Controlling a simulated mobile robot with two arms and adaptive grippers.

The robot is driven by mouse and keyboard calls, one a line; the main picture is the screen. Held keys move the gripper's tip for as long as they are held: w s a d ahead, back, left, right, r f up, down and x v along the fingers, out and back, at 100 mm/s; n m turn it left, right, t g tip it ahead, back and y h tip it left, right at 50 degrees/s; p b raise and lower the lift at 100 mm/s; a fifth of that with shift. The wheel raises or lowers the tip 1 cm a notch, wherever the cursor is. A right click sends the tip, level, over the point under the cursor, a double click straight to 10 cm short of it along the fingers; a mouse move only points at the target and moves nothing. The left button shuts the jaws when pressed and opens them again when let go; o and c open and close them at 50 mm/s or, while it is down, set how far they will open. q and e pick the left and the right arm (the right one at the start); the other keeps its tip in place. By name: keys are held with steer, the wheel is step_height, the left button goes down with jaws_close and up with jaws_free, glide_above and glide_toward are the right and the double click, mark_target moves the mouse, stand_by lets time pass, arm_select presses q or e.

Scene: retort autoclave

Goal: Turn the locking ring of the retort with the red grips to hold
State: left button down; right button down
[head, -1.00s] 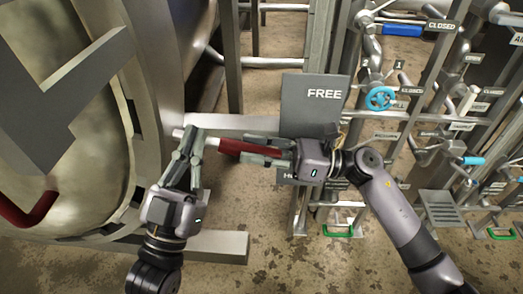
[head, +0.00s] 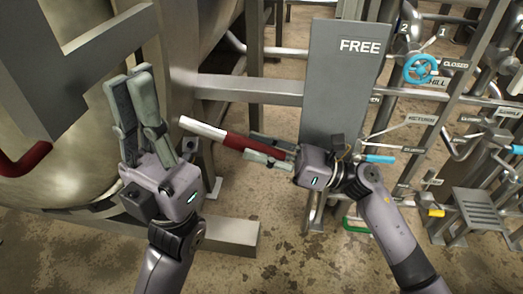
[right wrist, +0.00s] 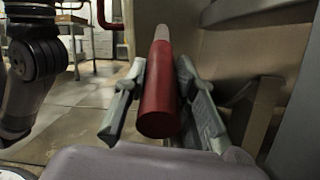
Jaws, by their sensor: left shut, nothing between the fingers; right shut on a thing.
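A red grip (head: 236,141) sits on a pale metal bar (head: 203,128) at the right side of the retort (head: 75,150). My right gripper (head: 262,150) is shut on this red grip from its outer end. In the right wrist view the red grip (right wrist: 162,92) lies between the two fingers. My left gripper (head: 133,85) is shut and empty, in front of the retort and left of the bar, apart from it. A second red grip (head: 25,163) shows at the left edge. The grey sign (head: 345,90) reads FREE at its top; its lower part is hidden behind my right gripper.
Pipework with a blue valve wheel (head: 421,68) and small labels fills the right side. A grey horizontal beam (head: 250,90) runs behind the bar. A low metal foot (head: 225,232) stands on the floor below. A grey step (head: 480,212) is at the lower right.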

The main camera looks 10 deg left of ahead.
steer(key=shift+s+a+f, duration=0.15)
steer(key=shift+f, duration=0.75)
steer(key=c, duration=1.3)
jaws_free()
steer(key=shift+w+a, duration=0.15)
steer(key=shift+w, duration=0.05)
steer(key=shift+r, duration=0.2)
steer(key=v, duration=1.2)
